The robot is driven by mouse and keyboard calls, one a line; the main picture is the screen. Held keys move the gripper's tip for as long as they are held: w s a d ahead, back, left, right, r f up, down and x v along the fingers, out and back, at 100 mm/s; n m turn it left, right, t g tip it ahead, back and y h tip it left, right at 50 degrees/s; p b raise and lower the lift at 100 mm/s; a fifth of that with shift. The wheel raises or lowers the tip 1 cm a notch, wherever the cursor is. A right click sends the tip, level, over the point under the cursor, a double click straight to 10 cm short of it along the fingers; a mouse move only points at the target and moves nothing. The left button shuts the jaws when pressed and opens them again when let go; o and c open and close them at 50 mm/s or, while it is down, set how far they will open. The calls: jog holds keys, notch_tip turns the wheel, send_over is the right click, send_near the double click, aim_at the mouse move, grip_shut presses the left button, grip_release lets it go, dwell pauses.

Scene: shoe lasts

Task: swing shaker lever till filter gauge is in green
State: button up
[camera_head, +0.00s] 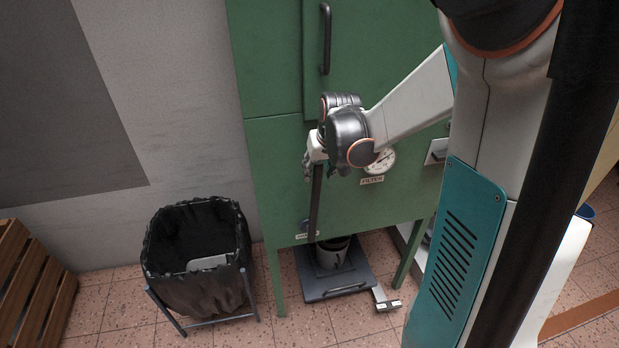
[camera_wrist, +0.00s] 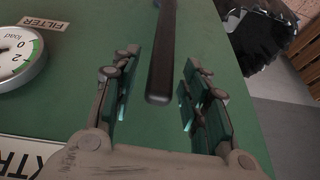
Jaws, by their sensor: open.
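The dark shaker lever (camera_head: 315,205) hangs close to vertical on the front of the green cabinet in the head view. In the wrist view the lever (camera_wrist: 161,60) reaches down between the two fingers of my gripper (camera_wrist: 157,100), its rounded end showing, with a gap on each side. My gripper (camera_head: 312,165) is open at the lever's upper part in the head view. The round white filter gauge (camera_head: 380,160) is right of it, partly behind my arm. In the wrist view the gauge (camera_wrist: 17,58) is cut off at the left; a green arc shows but the needle's reading cannot be told.
A FILTER label (camera_head: 372,180) is under the gauge. A black-lined bin (camera_head: 195,250) stands left of the green cabinet (camera_head: 272,190). A wooden crate (camera_head: 30,285) is at far left.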

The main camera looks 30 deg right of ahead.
jog(key=b+x, duration=0.1)
jog(key=x, duration=0.4)
jog(key=shift+f, duration=0.3)
jog(key=shift+c, duration=0.3)
grip_shut()
